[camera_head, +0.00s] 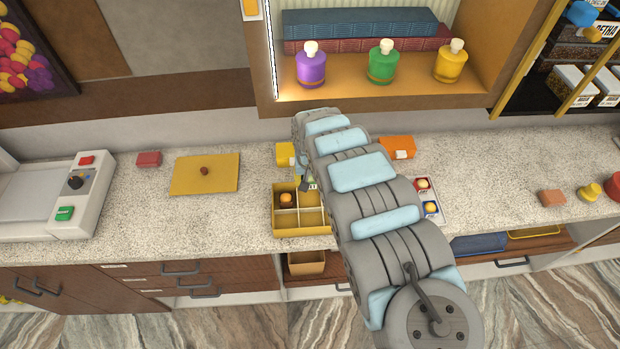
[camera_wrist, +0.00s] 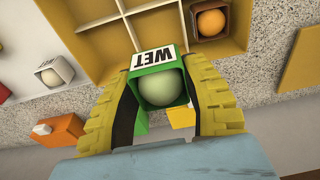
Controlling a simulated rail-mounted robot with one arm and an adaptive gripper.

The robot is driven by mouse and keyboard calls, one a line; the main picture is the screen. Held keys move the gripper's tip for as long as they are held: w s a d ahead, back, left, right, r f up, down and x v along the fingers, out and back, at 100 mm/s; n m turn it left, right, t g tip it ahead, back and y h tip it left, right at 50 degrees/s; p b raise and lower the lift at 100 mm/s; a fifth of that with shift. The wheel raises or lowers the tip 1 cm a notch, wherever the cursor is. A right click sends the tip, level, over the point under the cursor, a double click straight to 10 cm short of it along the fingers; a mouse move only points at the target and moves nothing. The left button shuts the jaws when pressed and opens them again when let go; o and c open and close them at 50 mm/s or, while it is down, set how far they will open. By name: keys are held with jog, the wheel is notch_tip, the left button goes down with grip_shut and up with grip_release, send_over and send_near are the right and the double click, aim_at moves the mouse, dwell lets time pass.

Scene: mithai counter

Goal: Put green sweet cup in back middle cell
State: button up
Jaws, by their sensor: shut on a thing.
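My gripper (camera_wrist: 162,80) is shut on the green sweet cup (camera_wrist: 156,96), its yellow fingers on either side. The cup has a white label reading WET and a pale round sweet inside. In the head view my arm mostly covers the gripper and the cup. The yellow divided box (camera_head: 302,231) stands on the counter; it also shows at the top of the wrist view (camera_wrist: 118,44). The held cup appears at the box's back edge, near its middle; its height above the box is hard to tell. The back left cell holds a brown cup with an orange sweet (camera_head: 286,200).
A yellow block (camera_head: 285,154) and an orange box (camera_head: 398,147) stand behind the box. A tray with sweet cups (camera_head: 432,208) lies to the right. A yellow lid (camera_head: 205,174) lies left. The shelf (camera_head: 380,102) with bottles overhangs the counter's back.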

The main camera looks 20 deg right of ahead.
jog(key=shift+f+b, duration=3.75)
jog(key=shift+f, duration=0.7)
jog(key=o, duration=1.2)
jog(key=shift+r, duration=0.1)
jog(key=shift+r+p, duration=3.2)
jog(key=shift+r, duration=0.3)
